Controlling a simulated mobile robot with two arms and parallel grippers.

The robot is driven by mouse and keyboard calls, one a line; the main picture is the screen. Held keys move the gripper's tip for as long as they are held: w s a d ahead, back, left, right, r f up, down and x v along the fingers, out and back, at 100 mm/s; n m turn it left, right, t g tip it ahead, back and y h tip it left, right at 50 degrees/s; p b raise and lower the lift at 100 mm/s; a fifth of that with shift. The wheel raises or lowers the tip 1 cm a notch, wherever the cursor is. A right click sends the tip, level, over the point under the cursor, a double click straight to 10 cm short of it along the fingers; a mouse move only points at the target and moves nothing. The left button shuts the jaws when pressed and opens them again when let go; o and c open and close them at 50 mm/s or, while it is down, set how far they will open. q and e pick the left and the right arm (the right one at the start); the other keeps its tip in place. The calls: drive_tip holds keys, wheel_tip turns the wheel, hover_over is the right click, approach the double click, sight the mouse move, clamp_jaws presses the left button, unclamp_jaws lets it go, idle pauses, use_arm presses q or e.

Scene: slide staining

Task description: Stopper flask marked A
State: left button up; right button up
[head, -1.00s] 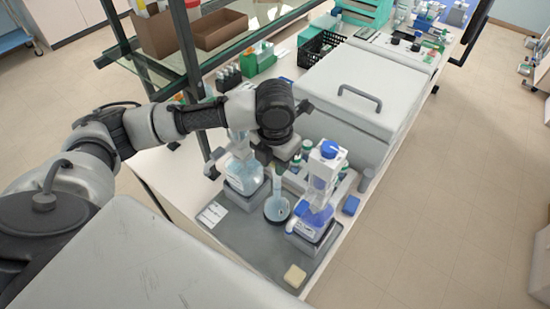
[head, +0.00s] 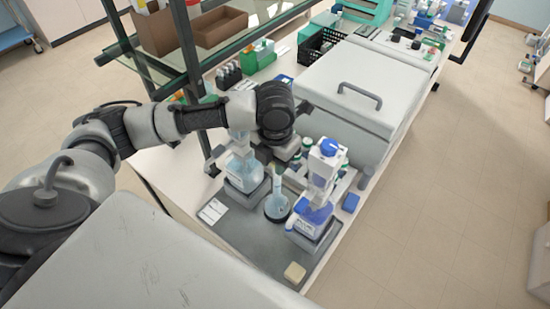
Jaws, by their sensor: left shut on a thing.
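A narrow-necked flask (head: 277,207) with pale blue liquid stands upright on the grey tray (head: 255,240), between two dispenser bottles. I cannot read any letter A on it. My left gripper (head: 268,156) points down just behind and above the flask's neck. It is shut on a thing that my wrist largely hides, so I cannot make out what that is. The left bottle (head: 244,172) holds light blue liquid and is partly behind my wrist. The right bottle (head: 313,217) holds deeper blue liquid and has a white dispenser top. My right gripper is not in view.
A large white lidded box (head: 355,90) stands behind the tray. Several green-capped vials crowd the space behind the flask. A glass shelf is at upper left.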

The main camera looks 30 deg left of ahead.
use_arm(q)
drive_tip(key=shift+f, duration=0.25)
idle(0.7)
drive_tip(key=o, duration=1.4)
drive_tip(key=shift+c, duration=0.2)
drive_tip(key=shift+p, duration=0.3)
drive_tip(key=shift+r+p, duration=0.85)
drive_tip(key=shift+r, duration=2.15)
drive_tip(key=shift+c, duration=0.4)
clamp_jaws()
